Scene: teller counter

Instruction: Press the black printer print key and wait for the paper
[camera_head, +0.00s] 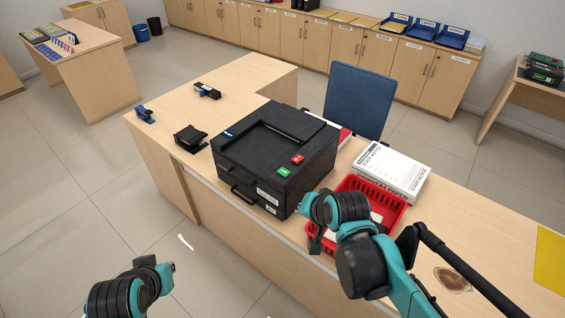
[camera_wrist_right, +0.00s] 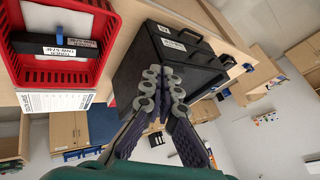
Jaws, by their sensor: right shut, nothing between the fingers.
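The black printer (camera_head: 275,155) stands on the counter, with a dark tray on top and drawer handles on its front. A green key (camera_head: 284,171) and a red key (camera_head: 297,158) sit on its top near the right front corner. No paper shows in the tray. My right gripper (camera_wrist_right: 165,82) is shut and empty; in the right wrist view its fingers overlap the printer (camera_wrist_right: 140,72). In the head view my right wrist is right of the printer, above the red basket, and mostly hides the fingers. My left arm is at the lower left; its fingers are not clear.
A red basket (camera_head: 399,206) and a paper box (camera_head: 388,172) stand right of the printer. A black holder (camera_head: 190,138), a stapler-like item (camera_head: 207,90) and a blue item (camera_head: 145,114) lie to the left. A blue chair (camera_head: 358,100) stands behind the counter (camera_head: 247,83).

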